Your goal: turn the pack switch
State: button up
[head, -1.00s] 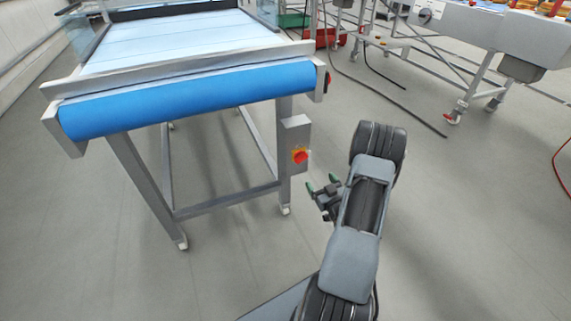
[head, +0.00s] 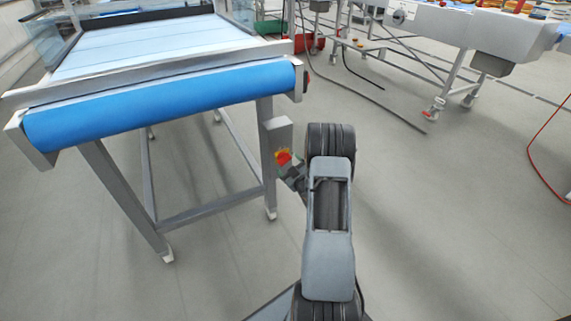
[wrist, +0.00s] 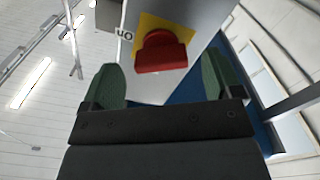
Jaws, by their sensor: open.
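The pack switch is a red knob (wrist: 161,52) on a yellow plate (wrist: 181,26), with the letters "on" beside it in the wrist view. It sits on a grey box (head: 278,138) on the leg of the blue-belted conveyor, and the knob also shows in the head view (head: 283,157). My gripper (wrist: 165,85) is open, with its two green fingertips to either side of the knob and a little short of it in the wrist view. In the head view my gripper (head: 290,172) is right at the box, partly overlapping the switch. Whether the fingers touch the knob is not clear.
The conveyor's blue roller (head: 165,103) and metal legs (head: 125,195) stand at the left. A dark button (head: 306,80) is at the conveyor's corner.

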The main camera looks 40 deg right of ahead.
aim_at(285, 161)
jog(key=shift+w+d+b, duration=0.2)
jog(key=shift+w+b, duration=0.1)
jog(key=shift+w, duration=1.3)
jog(key=c, duration=0.9)
jog(key=shift+a+m+b, duration=0.1)
jog(key=shift+m+b, duration=0.3)
jog(key=shift+m, duration=2.5)
jog(key=o, duration=0.9)
